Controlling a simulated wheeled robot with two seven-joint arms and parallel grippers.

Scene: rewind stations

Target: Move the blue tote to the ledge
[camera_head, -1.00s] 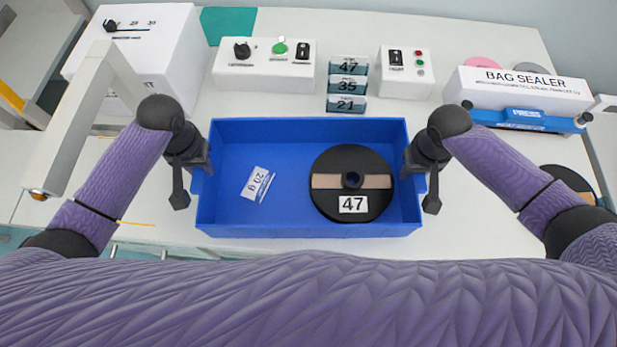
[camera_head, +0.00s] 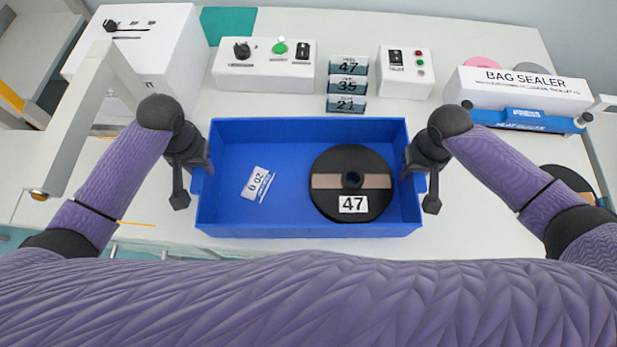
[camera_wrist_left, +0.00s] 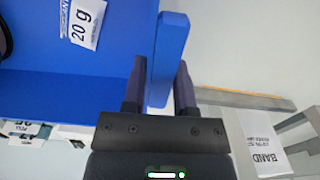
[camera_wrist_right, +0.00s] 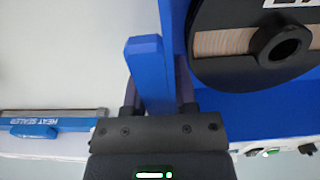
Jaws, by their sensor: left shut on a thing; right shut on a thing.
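The blue tote (camera_head: 290,227) is in front of me over the white table in the head view. It holds a black spool (camera_head: 352,160) labelled 47 and a small white packet (camera_head: 257,184) marked 20 g. My left gripper (camera_head: 203,166) is shut on the tote's left side; the left wrist view shows its fingers around a blue handle tab (camera_wrist_left: 170,55). My right gripper (camera_head: 412,166) is shut on the right side; its fingers are around another blue tab (camera_wrist_right: 148,70). I cannot tell whether the tote touches the table. I cannot pick out the ledge.
Behind the tote stand a white control box (camera_head: 263,72), a stack of number cards (camera_head: 347,85) and a smaller switch box (camera_head: 405,75). A bag sealer (camera_head: 520,95) is at the right. A white machine (camera_head: 145,50) with a long grey arm (camera_head: 85,130) is at the left.

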